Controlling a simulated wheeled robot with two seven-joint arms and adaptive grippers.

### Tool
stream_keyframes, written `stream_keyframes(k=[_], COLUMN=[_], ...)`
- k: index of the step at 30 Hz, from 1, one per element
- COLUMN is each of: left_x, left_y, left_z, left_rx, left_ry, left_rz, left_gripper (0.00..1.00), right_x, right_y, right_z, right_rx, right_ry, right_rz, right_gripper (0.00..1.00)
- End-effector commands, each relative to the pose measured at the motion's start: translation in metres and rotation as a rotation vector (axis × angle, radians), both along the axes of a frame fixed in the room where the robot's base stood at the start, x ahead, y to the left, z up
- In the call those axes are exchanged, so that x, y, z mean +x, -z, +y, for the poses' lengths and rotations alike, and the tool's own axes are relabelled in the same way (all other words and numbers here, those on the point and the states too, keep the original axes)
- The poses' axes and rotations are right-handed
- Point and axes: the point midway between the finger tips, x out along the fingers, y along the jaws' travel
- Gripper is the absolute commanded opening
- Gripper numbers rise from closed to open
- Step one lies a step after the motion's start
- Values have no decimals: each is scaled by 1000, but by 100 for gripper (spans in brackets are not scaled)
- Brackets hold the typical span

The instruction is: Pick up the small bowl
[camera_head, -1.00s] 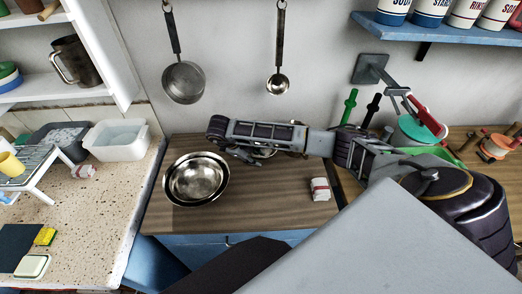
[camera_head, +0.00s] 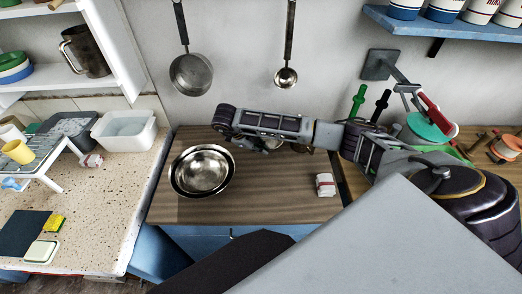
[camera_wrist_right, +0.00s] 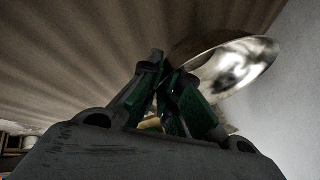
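A shiny metal small bowl (camera_head: 272,145) shows in the head view on the wooden counter, mostly hidden behind my right arm. It also shows in the right wrist view (camera_wrist_right: 238,66), just beyond and right of the fingertips. My right gripper (camera_head: 258,148) hangs down at the bowl, partly hidden by its own arm. In the right wrist view its green-padded fingers (camera_wrist_right: 166,76) come close together at the tips, close to the bowl's rim. Whether they hold the rim or only stand beside it is unclear. My left gripper is out of view.
Nested metal bowls (camera_head: 202,171) stand left on the wooden counter (camera_head: 250,208). A small white packet with a red band (camera_head: 325,185) lies to the right. A pan (camera_head: 191,74) and a ladle (camera_head: 286,77) hang on the wall behind. The counter's front middle is clear.

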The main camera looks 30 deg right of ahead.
Motion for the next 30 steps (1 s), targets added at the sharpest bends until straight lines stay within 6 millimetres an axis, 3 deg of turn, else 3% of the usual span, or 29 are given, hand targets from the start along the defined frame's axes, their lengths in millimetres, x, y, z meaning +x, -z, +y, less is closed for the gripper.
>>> stream_keyframes(k=[15, 30], left_x=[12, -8], left_y=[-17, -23], left_z=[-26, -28], left_rx=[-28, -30], left_ry=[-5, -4], left_rz=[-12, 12], left_gripper=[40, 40], right_x=[1, 0], right_y=[-57, -85], right_z=[0, 0], right_rx=[-1, 1], right_ry=[-1, -1], right_rz=[-4, -1], right_gripper=[0, 0])
